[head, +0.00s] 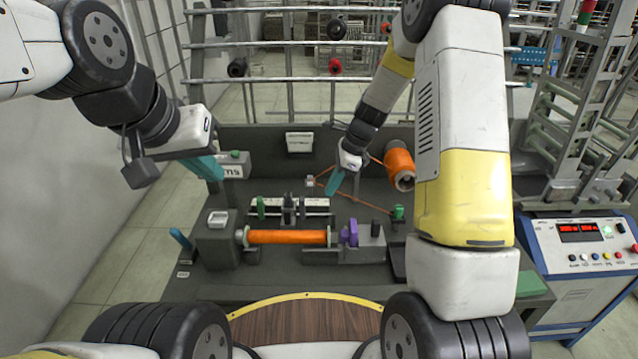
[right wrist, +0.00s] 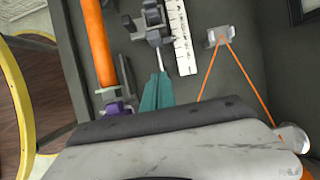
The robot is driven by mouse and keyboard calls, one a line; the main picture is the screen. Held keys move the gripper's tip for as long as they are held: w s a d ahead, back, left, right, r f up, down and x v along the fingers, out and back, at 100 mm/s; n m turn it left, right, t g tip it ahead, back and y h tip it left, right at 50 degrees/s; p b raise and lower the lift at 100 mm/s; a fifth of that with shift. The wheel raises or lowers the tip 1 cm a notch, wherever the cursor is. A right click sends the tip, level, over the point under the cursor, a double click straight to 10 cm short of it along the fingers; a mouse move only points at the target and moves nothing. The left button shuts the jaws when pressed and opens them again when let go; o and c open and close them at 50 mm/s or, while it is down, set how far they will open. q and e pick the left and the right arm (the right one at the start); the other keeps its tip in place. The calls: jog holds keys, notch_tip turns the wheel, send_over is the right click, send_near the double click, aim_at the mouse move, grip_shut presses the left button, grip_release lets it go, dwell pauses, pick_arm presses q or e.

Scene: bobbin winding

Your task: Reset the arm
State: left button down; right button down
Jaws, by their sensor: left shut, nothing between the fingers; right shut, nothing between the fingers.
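My left gripper (head: 207,169) has teal fingers and hangs at the left, above the left back part of the machine, apart from the bobbin. My right gripper (head: 334,184) has teal fingers pointing down over the middle of the machine. It also shows in the right wrist view (right wrist: 157,92), shut and empty. A bobbin wound with orange thread (head: 288,237) lies horizontally between the holders of the winding machine (head: 215,250). A purple part (head: 350,233) sits at its right end. Neither gripper touches the bobbin.
An orange thread spool (head: 399,165) stands behind my right gripper, with thread running to a small guide (head: 310,181). A control box with red displays (head: 580,232) stands at the right. Metal rails (head: 290,43) cross the back. A wooden, yellow-edged surface (head: 305,322) is in front.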

jog(key=s+d+r+n+t, duration=0.1)
jog(key=s+d+r+n, duration=0.1)
jog(key=s+r+n, duration=0.6)
jog(key=s+d+r+n+t, duration=0.15)
jog(key=s+r, duration=0.25)
jog(key=r, duration=0.8)
jog(key=s+d+r+n+t+h, duration=0.1)
jog(key=s+r+n, duration=0.1)
jog(key=s+n, duration=0.3)
jog(key=s+d+r+n+t+h, duration=0.1)
jog(key=s+n, duration=0.3)
jog(key=s, duration=0.5)
jog(key=shift+d+r+n+t, duration=0.35)
jog(key=shift+d+t, duration=0.15)
jog(key=shift+t, duration=0.15)
